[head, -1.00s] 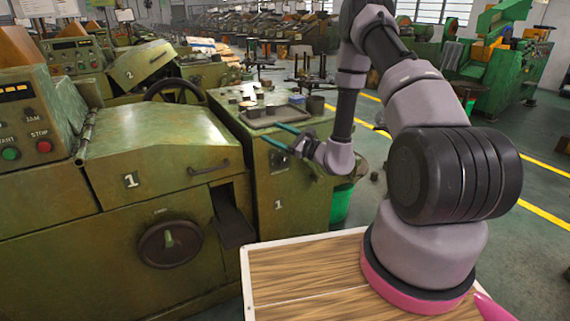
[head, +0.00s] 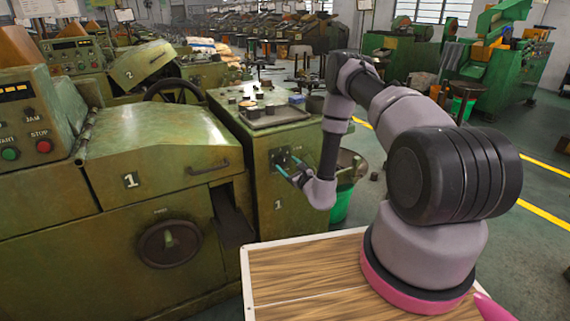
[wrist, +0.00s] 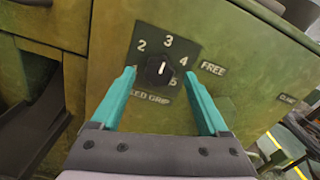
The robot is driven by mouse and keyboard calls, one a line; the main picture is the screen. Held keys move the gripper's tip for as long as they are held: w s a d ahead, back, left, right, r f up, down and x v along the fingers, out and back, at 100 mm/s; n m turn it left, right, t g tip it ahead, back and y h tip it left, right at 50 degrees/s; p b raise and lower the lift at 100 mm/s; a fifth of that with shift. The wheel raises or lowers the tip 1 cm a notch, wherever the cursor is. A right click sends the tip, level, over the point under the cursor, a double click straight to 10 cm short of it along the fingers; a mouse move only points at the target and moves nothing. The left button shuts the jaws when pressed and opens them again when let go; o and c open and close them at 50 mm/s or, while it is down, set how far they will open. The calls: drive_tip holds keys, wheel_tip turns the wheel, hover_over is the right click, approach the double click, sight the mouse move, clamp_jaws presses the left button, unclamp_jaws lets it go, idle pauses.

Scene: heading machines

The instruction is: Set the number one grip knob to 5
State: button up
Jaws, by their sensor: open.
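The grip knob (wrist: 157,70) is a small black round knob on a dark dial plate on the side of the cabinet marked 1 (head: 278,205). In the wrist view its white pointer mark points up, roughly toward the 3. The numerals 2, 3, 4 and 5 show around it; the 1 is hidden, apparently behind the left finger. My gripper (wrist: 160,75) has two teal fingers, open, one on each side of the knob. It also shows at the panel in the head view (head: 287,166). I cannot tell whether the fingers touch the knob.
A "FREE" label (wrist: 212,68) lies right of the dial. A tray (head: 275,117) with small parts sits on the cabinet top. A larger feed knob (head: 169,244) is on the machine front. A green bin (head: 341,203) stands right of the cabinet, close to my arm.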

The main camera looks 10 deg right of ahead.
drive_tip(key=shift+x, duration=1.25)
drive_tip(key=shift+s, duration=0.1)
clamp_jaws()
drive_tip(key=shift+m, duration=0.3)
